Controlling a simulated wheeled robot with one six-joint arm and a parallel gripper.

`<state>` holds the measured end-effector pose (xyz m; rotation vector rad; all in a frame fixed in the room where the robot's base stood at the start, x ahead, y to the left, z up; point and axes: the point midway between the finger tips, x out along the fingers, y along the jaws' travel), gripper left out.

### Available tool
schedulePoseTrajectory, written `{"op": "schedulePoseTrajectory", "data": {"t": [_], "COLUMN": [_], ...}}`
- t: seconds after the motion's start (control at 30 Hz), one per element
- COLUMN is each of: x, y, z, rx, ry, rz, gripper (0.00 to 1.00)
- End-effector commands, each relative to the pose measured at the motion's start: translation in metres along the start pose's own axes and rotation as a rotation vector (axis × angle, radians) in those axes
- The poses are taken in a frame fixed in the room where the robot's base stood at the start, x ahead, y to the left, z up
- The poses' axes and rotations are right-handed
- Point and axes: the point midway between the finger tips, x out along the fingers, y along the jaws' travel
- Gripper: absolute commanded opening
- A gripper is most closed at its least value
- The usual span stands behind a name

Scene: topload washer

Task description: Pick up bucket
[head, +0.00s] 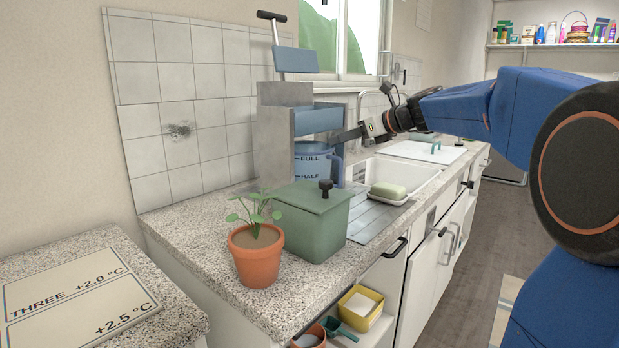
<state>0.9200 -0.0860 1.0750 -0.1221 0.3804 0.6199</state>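A blue jug-like bucket (312,163) marked FULL and HALF stands on the speckled counter, under the blue spout of a grey pump-like unit (270,137). Its handle is on the right side. Its lower part is hidden behind the green lidded box.
A green box (310,225) with a black knob and a potted plant (257,262) stand in front of the bucket. A soap dish (390,195) and sink (405,172) lie to the right. A yellow container (360,308) sits on the lower shelf.

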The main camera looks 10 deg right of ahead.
Motion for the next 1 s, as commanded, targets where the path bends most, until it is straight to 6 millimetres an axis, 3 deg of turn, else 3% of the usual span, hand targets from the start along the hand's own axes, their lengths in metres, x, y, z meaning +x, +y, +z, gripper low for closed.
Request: {"op": "schedulePoseTrajectory", "data": {"t": [0.37, 0.73, 1.0], "x": [0.024, 0.071, 0.074], "y": [0.0, 0.001, 0.0], "z": [0.0, 0.001, 0.0], "rx": [-0.001, -0.002, -0.001], "ry": [0.001, -0.001, 0.0], "rz": [0.001, 0.001, 0.0], "gripper": [0.32, 0.32, 0.32]}}
